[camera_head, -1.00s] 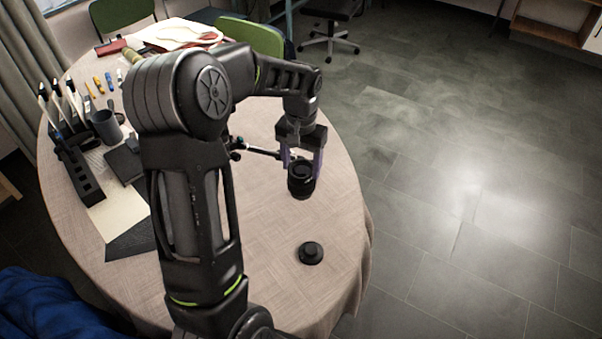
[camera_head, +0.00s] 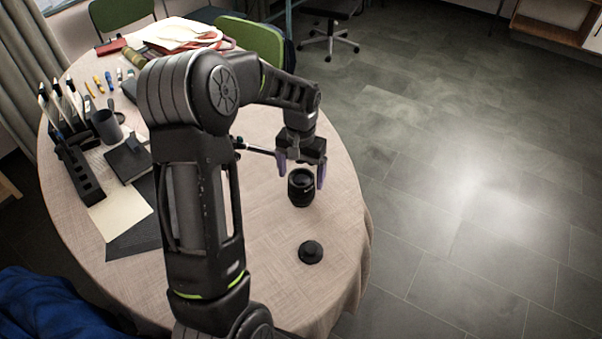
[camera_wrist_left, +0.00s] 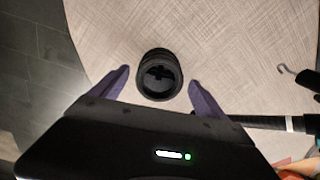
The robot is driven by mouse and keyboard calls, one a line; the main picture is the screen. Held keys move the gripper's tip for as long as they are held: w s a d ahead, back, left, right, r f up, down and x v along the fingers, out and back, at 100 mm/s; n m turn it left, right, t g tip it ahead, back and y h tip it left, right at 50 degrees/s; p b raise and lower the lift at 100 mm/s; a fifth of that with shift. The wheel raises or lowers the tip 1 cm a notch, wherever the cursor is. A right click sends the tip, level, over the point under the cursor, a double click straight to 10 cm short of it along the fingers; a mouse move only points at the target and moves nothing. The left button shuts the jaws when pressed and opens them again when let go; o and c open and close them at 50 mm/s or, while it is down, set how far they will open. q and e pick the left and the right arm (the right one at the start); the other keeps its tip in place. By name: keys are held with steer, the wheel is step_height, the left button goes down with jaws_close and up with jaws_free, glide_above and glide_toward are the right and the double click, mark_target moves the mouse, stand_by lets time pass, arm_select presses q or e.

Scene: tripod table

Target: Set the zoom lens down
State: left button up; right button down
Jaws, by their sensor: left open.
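The zoom lens (camera_head: 301,188), a black cylinder, stands upright on the round wooden-patterned table (camera_head: 270,225), near its right edge. In the left wrist view the lens (camera_wrist_left: 160,75) shows from above, with its dark round front facing up. My left gripper (camera_head: 301,175) is open just above and behind the lens. Its two purple fingers (camera_wrist_left: 160,88) are spread to either side of the lens, with a gap on each side. My right gripper does not show in any view.
A small black round cap (camera_head: 311,252) lies nearer the front. A tripod leg (camera_head: 262,151) lies behind my arm.

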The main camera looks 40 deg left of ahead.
arm_select(q)
steer(key=shift+r, duration=0.1)
step_height(320, 180, up, 12)
steer(key=shift+b, duration=0.35)
steer(key=shift+s, duration=0.15)
stand_by(0.6)
